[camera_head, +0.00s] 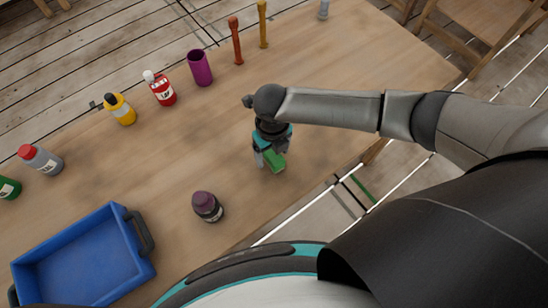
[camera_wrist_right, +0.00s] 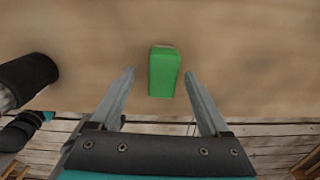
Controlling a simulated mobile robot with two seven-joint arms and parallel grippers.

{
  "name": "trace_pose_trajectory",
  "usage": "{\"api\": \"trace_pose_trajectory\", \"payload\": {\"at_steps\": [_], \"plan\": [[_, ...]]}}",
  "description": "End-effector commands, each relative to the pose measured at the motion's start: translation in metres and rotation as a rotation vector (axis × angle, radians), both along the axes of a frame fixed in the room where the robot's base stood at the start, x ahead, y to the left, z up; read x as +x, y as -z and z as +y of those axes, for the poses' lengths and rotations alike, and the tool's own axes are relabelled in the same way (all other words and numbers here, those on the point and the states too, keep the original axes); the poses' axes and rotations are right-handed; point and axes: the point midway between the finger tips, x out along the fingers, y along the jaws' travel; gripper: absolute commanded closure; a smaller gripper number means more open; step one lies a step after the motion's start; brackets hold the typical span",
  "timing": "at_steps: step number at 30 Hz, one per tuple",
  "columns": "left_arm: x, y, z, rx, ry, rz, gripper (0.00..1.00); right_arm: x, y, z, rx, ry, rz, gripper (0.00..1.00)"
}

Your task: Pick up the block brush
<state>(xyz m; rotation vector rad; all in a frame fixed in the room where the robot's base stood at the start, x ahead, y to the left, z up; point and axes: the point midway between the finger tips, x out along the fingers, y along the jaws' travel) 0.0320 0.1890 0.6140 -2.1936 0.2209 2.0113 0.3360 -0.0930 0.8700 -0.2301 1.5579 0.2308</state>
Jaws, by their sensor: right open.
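The block brush is a small green block (camera_wrist_right: 163,74) with a thin pale strip along its far edge in the right wrist view. It lies on the wooden table (camera_head: 330,60). In the head view the green block (camera_head: 275,160) shows at the fingers of my right gripper (camera_head: 270,163), which partly hide it. In the right wrist view my right gripper (camera_wrist_right: 160,95) is open, with one finger on each side of the block and bare table showing between block and fingers. The left gripper is not in view.
A dark purple-capped bottle (camera_head: 207,206) stands near the front edge, left of my right gripper. A blue tray (camera_head: 133,270) sits at the lower left. Several bottles, a purple cup (camera_head: 200,68) and two upright sticks line the back edge. Table right of the gripper is clear.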

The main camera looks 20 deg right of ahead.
Motion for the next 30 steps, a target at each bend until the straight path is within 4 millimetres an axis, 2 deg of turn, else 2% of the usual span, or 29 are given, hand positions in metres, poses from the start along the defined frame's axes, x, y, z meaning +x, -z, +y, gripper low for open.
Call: {"api": "trace_pose_trajectory", "payload": {"at_steps": [3, 7, 17, 30], "plan": [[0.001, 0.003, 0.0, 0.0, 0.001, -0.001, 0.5, 0.0, 0.019, -0.005, -0.002, 0.002, 0.004, 0.2], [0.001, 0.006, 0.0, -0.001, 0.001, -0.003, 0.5, 0.0, 0.033, -0.004, -0.002, 0.0, 0.002, 0.2], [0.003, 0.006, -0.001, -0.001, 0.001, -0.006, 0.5, 0.0, 0.037, -0.004, 0.0, 0.0, 0.001, 0.21], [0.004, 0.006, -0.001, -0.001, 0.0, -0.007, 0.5, 0.0, 0.037, -0.004, -0.001, 0.0, 0.001, 0.71]]}}
